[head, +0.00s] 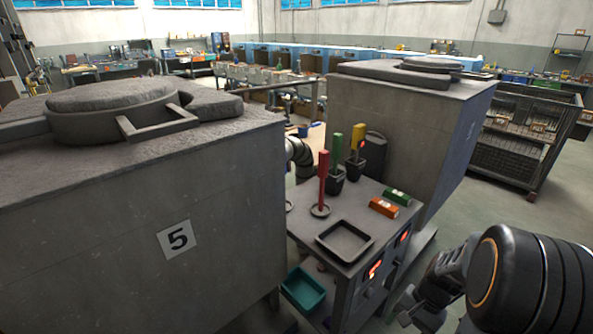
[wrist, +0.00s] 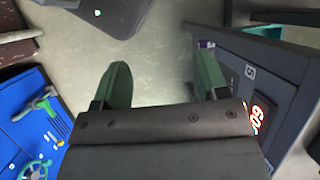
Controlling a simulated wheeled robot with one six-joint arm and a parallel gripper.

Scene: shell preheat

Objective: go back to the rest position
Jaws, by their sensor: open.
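My gripper (wrist: 162,78) is open in the wrist view, its two green fingers apart with only bare floor showing between them. In the head view my arm reaches in from the lower right, and the gripper end (head: 412,308) is low, to the right of a grey cabinet (head: 352,300). That cabinet carries lit red displays on its front. In the wrist view a dark panel with a lit red display (wrist: 258,113) is close to the right finger. I cannot tell whether they touch.
On the cabinet top are a black tray (head: 345,241), red (head: 323,180), green (head: 337,160) and yellow (head: 357,140) upright tools, and orange (head: 384,207) and green (head: 398,197) boxes. A teal bin (head: 303,289) sits low. Large grey blocks flank the cabinet.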

